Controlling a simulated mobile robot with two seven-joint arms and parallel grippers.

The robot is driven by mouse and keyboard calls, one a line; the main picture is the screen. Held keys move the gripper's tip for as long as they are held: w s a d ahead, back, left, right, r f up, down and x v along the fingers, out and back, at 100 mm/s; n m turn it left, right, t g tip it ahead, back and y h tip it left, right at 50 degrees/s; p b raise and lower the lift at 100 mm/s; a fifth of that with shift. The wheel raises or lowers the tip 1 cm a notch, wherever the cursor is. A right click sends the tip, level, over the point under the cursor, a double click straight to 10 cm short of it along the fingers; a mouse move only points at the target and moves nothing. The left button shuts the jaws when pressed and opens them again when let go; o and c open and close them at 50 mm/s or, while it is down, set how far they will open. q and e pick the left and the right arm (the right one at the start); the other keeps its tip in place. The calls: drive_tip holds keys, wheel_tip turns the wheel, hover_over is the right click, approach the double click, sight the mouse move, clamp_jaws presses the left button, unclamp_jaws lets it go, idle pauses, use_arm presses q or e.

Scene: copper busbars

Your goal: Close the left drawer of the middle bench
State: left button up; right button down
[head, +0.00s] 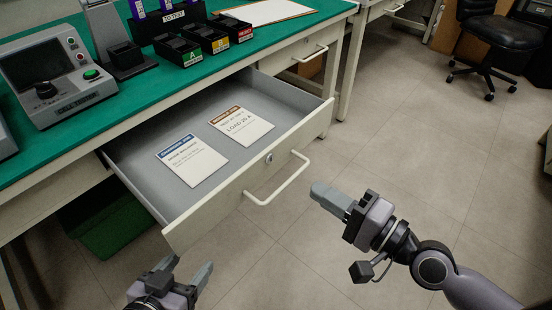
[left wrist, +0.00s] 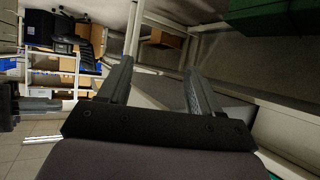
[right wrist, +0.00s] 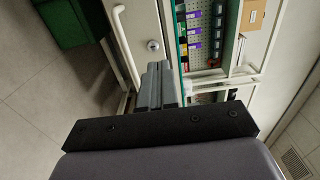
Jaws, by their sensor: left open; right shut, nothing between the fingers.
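The drawer (head: 240,182) of the green-topped bench (head: 135,100) is pulled far out. Its front carries a white bar handle (head: 280,184) and a round lock. Two cards lie inside, one with a blue header (head: 191,160) and one with a brown header (head: 241,126). My right gripper (head: 330,197) is shut and empty, to the right of the handle and apart from it. In the right wrist view the handle (right wrist: 124,45) and lock show beyond the fingers (right wrist: 160,85). My left gripper (head: 187,275) is open and empty below the drawer front's left end; its fingers also show in the left wrist view (left wrist: 155,85).
A tester box (head: 55,75), small labelled bins (head: 205,42) and a white sheet (head: 262,12) are on the bench top. A second drawer (head: 300,52) is closed. A green crate (head: 108,220) stands under the bench. The floor (head: 400,130) to the right is clear up to a black chair (head: 492,30).

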sight(264, 157)
drive_tip(key=x, duration=1)
drive_tip(key=shift+w+a+p, duration=0.15)
drive_tip(key=shift+p, duration=0.25)
use_arm(q)
drive_tip(key=shift+s+a+f, duration=0.15)
drive_tip(key=shift+a+f, duration=0.1)
drive_tip(key=shift+a, duration=0.15)
use_arm(e)
drive_tip(key=shift+w+a, duration=0.25)
drive_tip(key=shift+w, duration=0.05)
